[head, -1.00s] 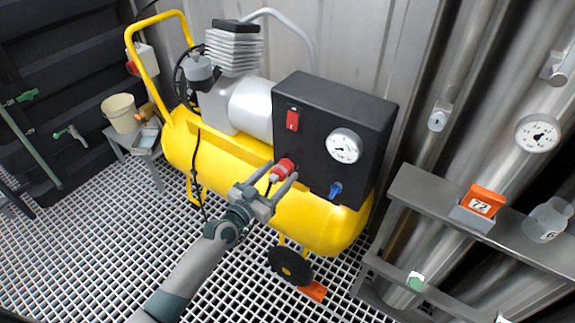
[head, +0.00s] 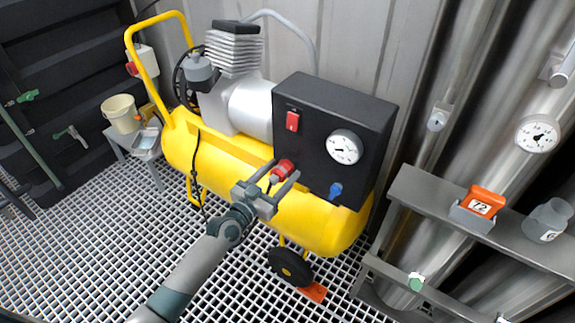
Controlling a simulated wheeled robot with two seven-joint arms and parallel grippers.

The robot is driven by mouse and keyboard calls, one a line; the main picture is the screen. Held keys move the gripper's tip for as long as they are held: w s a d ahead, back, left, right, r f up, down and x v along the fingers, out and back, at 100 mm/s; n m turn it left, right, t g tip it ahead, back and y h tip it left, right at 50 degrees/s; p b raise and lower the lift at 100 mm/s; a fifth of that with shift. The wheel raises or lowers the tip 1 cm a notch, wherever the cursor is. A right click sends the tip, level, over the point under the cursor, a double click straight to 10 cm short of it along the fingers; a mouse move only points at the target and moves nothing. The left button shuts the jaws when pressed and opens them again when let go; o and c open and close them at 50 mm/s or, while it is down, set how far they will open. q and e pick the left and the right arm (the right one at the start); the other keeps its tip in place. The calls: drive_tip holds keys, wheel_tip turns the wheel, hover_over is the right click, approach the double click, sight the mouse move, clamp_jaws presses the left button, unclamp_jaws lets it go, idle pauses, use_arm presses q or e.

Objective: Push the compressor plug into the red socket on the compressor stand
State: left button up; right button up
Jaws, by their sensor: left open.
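The compressor is a yellow tank (head: 225,160) on wheels with a black control box (head: 358,115) on its right end. The red socket (head: 285,167) is low on the left of the box face. A small grey piece (head: 274,179) shows at its front, between my fingers; it may be the plug, but I cannot tell how far in it sits. My left gripper (head: 284,171) is open, its fingers pointing at the box on either side of the red socket. I cannot tell whether they touch it. My right gripper is not in view.
The box also carries a red switch (head: 292,121), a round gauge (head: 344,147) and a blue knob (head: 335,190). A black cable (head: 197,165) hangs over the tank. A grey shelf (head: 420,199) with an orange block (head: 486,200) stands at right. The grating floor at front left is clear.

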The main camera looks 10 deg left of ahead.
sight(271, 183)
use_arm(q)
drive_tip(key=shift+c, duration=0.6)
drive_tip(key=c, duration=1.3)
drive_tip(key=shift+s+a, duration=0.1)
drive_tip(key=shift+s, duration=0.1)
drive_tip(key=shift+s+a, duration=0.15)
drive_tip(key=shift+s, duration=0.2)
drive_tip(key=shift+p+v, duration=0.85)
drive_tip(key=shift+v, duration=1.45)
drive_tip(key=shift+s, duration=0.1)
